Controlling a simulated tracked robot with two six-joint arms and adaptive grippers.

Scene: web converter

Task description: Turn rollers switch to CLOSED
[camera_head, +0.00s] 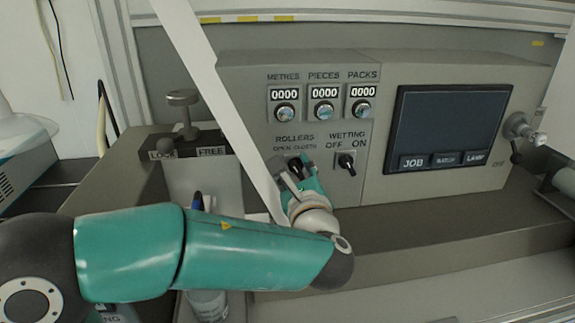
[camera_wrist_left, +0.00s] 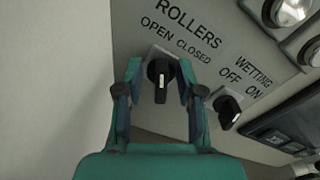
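The rollers switch (camera_wrist_left: 160,78) is a black knob with a white mark on its lower end, under the labels OPEN and CLOSED in the left wrist view. Its handle runs nearly up and down in that tilted picture; I cannot tell surely which label it points to. My left gripper (camera_wrist_left: 160,67) is open, one finger on each side of the knob, with small gaps showing. In the head view, the left gripper (camera_head: 298,167) is at the panel below the ROLLERS label and partly hides the switch (camera_head: 294,163). My right gripper is not in view.
The black wetting switch (camera_head: 347,162) sits close to the right of the gripper. Counters with knobs (camera_head: 324,112) are above, and a dark screen (camera_head: 452,125) is further right. A slanting white strip (camera_head: 225,90) passes close to the left of the gripper.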

